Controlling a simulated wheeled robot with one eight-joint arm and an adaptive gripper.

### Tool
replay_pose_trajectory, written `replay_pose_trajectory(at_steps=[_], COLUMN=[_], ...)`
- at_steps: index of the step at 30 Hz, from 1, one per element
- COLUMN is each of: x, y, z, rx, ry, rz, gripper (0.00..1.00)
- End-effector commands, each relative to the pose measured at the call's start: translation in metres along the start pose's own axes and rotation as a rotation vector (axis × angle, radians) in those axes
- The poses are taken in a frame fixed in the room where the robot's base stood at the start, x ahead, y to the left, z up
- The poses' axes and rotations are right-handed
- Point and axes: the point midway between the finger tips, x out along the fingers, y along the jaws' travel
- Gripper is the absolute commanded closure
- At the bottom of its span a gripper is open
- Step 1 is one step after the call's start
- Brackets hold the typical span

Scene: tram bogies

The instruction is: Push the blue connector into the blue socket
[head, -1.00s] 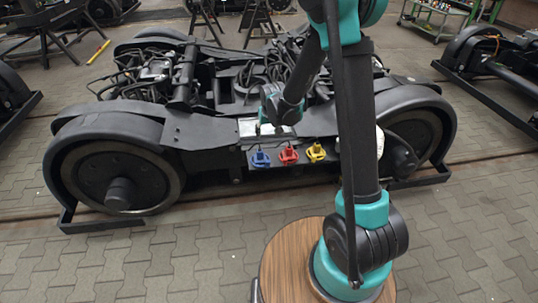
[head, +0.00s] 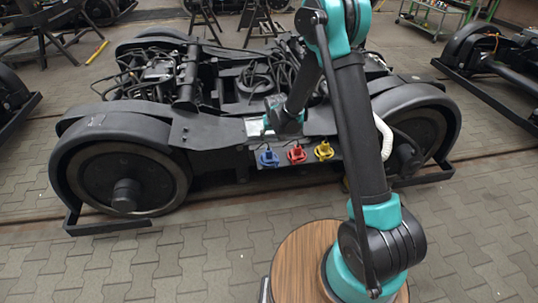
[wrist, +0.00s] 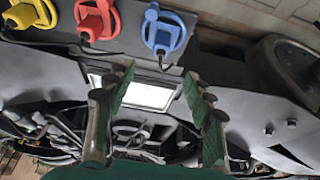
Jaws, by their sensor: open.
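The blue connector (head: 268,157) is at the left end of a row on the bogie's side ledge; in the wrist view it is the rightmost of the row (wrist: 163,36). It sits at a blue ring-shaped socket (wrist: 178,25), with a dark cable running from it. I cannot tell how deep it sits. My gripper (wrist: 158,82) is open and empty, its two green-padded fingers either side of a bright white plate, apart from the blue connector. In the head view its fingers are mostly hidden by my wrist, above the row.
A red connector (head: 297,154) and a yellow connector (head: 323,151) stand beside the blue one. A white plate (wrist: 140,93) lies behind the row. The black bogie has wheels (head: 125,180) and loose cables (head: 262,80) on top.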

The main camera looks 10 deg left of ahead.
Motion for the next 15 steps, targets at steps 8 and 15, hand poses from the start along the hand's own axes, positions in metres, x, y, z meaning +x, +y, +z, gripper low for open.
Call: replay_pose_trajectory(at_steps=[8,15], x=[0.045,0.084], y=[0.0,0.0], z=[0.0,0.0], rx=[0.001,0.001], ry=[0.0,0.0], rz=[0.0,0.0], gripper=[0.47,0.47])
